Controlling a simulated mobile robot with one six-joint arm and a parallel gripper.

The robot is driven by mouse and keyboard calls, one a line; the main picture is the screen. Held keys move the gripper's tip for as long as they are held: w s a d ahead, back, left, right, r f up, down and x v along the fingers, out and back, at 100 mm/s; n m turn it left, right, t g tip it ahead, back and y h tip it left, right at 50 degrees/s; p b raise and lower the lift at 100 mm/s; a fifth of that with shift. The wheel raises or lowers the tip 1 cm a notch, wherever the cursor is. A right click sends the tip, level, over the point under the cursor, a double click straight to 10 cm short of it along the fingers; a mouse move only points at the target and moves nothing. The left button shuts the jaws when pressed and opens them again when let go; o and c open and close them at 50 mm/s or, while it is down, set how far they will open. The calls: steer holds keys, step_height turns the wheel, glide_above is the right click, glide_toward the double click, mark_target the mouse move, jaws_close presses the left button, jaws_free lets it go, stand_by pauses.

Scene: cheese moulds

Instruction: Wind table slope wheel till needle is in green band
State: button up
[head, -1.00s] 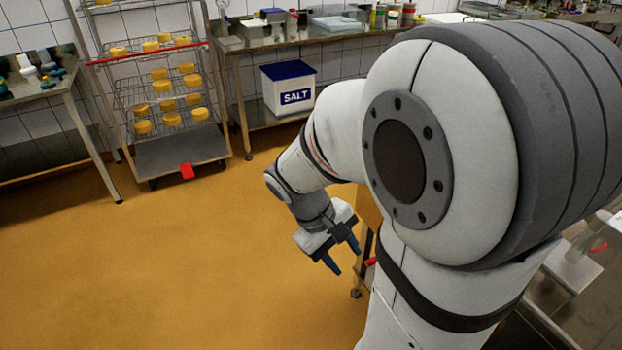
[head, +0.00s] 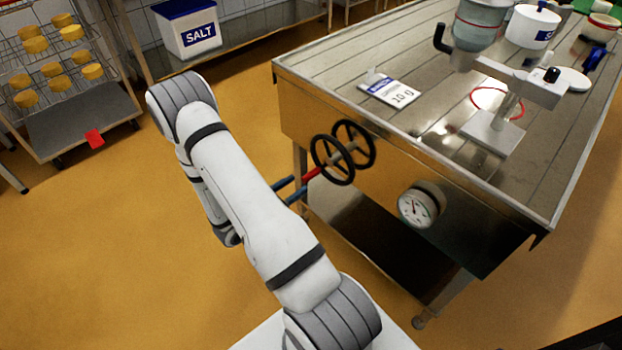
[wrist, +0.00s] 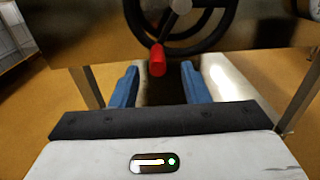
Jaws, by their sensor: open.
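The black slope wheel (head: 316,148) stands on the near side of the steel table (head: 283,100); a second ring behind it looks like its reflection. Its red handle (head: 311,174) points toward my gripper (head: 298,188). In the wrist view the wheel (wrist: 205,38) fills the top and the red handle (wrist: 157,62) lies centrally, in line with the gap between the blue fingers. My gripper (wrist: 159,68) is open and empty, the handle just at or beyond its tips. The round gauge (head: 415,208) is right of the wheel; its needle is too small to read surely against the green.
On the table are a sign card (head: 391,90), a stand with a grey vessel (head: 480,25), a white container (head: 531,27) and a red ring (head: 490,99). A cheese rack (head: 75,125) and salt bin (head: 187,30) stand at the back left.

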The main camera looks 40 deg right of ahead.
mark_target(312, 175)
steer(key=d, duration=0.5)
steer(key=d+f, duration=0.1)
steer(key=d, duration=0.1)
steer(key=shift+w+d, duration=0.35)
steer(key=shift+w, duration=0.05)
steer(key=shift+n, duration=0.3)
steer(key=shift+c, duration=0.4)
jaws_close()
